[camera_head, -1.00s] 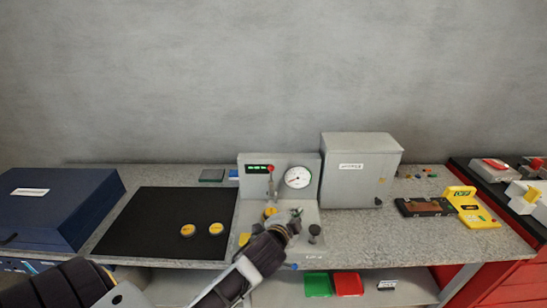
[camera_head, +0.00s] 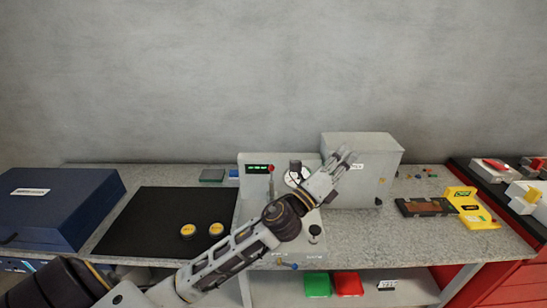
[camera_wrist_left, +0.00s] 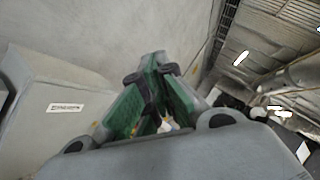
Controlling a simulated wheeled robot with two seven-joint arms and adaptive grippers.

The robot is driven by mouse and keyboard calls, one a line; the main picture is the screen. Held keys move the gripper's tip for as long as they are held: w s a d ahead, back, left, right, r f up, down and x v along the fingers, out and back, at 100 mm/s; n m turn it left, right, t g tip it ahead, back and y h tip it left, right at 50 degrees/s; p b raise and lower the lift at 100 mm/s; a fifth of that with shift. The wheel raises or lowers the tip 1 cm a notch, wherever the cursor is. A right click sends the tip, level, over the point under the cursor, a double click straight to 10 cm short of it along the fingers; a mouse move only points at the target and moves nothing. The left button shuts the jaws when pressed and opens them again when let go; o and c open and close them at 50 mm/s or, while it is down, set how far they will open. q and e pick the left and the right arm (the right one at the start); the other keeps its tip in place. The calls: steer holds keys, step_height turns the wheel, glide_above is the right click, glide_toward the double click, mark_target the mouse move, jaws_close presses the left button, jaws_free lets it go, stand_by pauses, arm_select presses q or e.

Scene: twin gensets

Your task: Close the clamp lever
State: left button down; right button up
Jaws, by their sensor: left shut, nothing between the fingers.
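A grey test fixture (camera_head: 253,216) stands mid-bench with a green display and a round gauge (camera_head: 297,174). A lever with a red knob (camera_head: 270,168) stands upright on it, left of the gauge; I take this for the clamp lever. My left gripper (camera_head: 345,158) is shut and empty, raised in front of the grey box, up and right of the lever and apart from it. Its green-padded fingers (camera_wrist_left: 152,75) fill the middle of the left wrist view. My left arm covers much of the fixture's front and whatever sits in its clamp. My right gripper is not in view.
The grey box (camera_head: 360,190) stands right of the fixture; it also shows in the left wrist view (camera_wrist_left: 50,135). A black mat (camera_head: 150,220) with two yellow discs (camera_head: 202,230) and a blue case (camera_head: 55,205) lie left. A yellow device (camera_head: 470,207) is right.

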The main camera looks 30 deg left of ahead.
arm_select(q)
steer(key=s+d+r+m+g+h, duration=0.15)
steer(key=d+m+g+h, duration=0.4)
steer(key=m, duration=0.65)
steer(key=s+d+m+g+h, duration=0.2)
steer(key=d+m+g+h, duration=0.35)
steer(key=m, duration=0.65)
steer(key=w+a+f+m+g+y, duration=0.4)
steer(key=a+f+m+g+y, duration=0.1)
steer(key=a+f+m+y, duration=0.7)
steer(key=w+a+r+m+y, duration=0.1)
steer(key=a+r+y, duration=0.1)
steer(key=a, duration=0.5)
steer(key=w+a+r+y, duration=0.1)
steer(key=a+y, duration=0.3)
steer(key=a, duration=0.4)
steer(key=w+a+r+m+y, duration=0.1)
steer(key=a+r+y, duration=0.2)
steer(key=a, duration=0.5)
steer(key=shift+m+y, duration=0.3)
steer(key=shift+y, duration=0.2)
steer(key=shift+f, duration=0.2)
